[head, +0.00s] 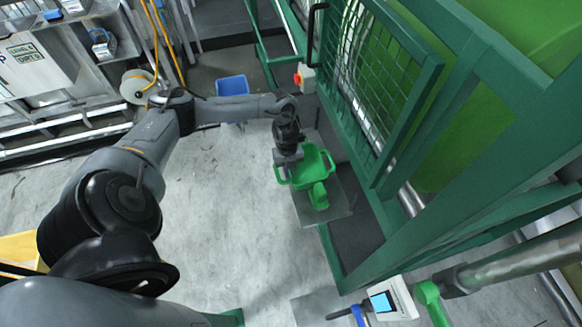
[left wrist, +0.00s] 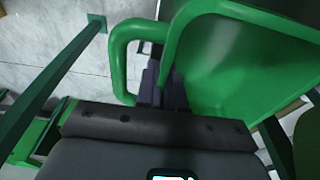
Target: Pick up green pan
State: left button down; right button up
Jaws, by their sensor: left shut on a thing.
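The green pan (head: 312,165) is in the middle of the head view, with a loop handle on its left side and another on its right. My left gripper (head: 287,165) is at the pan's left side and shut on its handle. In the left wrist view the green pan (left wrist: 240,60) fills the upper right. Its loop handle (left wrist: 122,60) stands out to the left, and the dark fingers of my left gripper (left wrist: 165,85) show beside it. The fingertips are partly hidden by the pan and handle. My right gripper does not show.
A small green scoop-like piece (head: 318,196) is just below the pan, over a grey plate (head: 333,205). The green machine frame (head: 440,75) with a mesh door stands close on the right. A blue bin (head: 232,86) stands behind. The floor (head: 225,215) at left is clear.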

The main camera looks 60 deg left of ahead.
pick_arm(q)
jog(key=shift+s+a, duration=0.2)
jog(key=shift+s, duration=0.85)
jog(key=c, duration=1.2)
grip_release()
jog(key=shift+w+r, duration=0.1)
jog(key=r, duration=0.3)
jog(key=a+r, duration=0.1)
jog(key=r, duration=0.6)
jog(key=shift+w+a+r+p, duration=0.1)
jog(key=shift+a+r+p, duration=0.15)
jog(key=shift+a+p, duration=0.05)
jog(key=shift+c, duration=0.3)
